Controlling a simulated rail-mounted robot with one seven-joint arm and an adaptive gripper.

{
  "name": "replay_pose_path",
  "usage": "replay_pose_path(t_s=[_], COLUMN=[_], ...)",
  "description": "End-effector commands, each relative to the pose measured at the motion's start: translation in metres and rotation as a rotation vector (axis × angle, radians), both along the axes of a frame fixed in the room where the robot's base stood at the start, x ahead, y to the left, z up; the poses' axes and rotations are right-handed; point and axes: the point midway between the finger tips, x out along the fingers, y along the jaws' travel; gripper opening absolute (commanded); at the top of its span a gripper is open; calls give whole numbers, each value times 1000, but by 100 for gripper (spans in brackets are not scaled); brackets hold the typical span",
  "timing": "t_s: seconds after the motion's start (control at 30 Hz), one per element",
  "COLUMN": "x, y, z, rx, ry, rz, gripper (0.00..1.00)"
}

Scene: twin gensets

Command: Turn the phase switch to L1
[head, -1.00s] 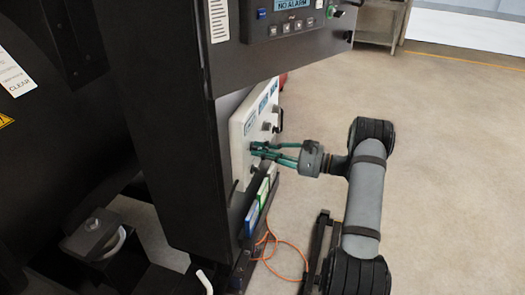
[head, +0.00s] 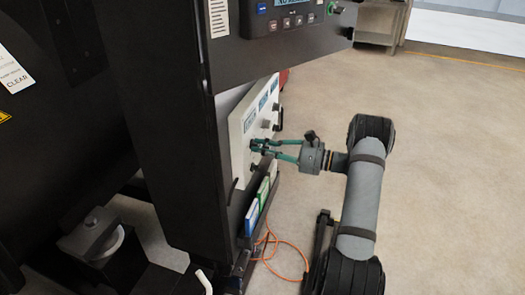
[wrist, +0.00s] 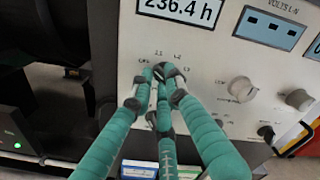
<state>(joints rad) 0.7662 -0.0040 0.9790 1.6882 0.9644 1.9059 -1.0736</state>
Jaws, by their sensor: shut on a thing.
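The phase switch (wrist: 160,72) is a dark knob on the white panel (wrist: 208,70), seen in the wrist view below a display reading 236.4 h. Small labels ring it, but I cannot read them surely. My gripper (wrist: 162,76) has its teal fingers closed around the knob, hiding most of it and its pointer. In the head view my gripper (head: 258,146) reaches in from the right to the panel (head: 240,155), and the knob is too small to make out.
Pale knobs (wrist: 240,89) sit right of the switch. Below the panel, blue and green binders (head: 252,215) stand in a rack. An orange cable (head: 290,243) lies on the floor. A dark control box (head: 280,50) juts out above the panel. The floor at right is open.

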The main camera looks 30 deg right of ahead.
Motion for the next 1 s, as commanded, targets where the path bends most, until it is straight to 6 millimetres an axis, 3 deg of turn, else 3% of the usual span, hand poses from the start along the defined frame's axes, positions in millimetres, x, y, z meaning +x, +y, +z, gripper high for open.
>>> replay_pose_path(t_s=[0.5, 1.0], x=[0, 0], y=[0, 0], z=[2, 3], rx=[280, 376], ry=[290, 391], rz=[1, 0], gripper=[0, 0])
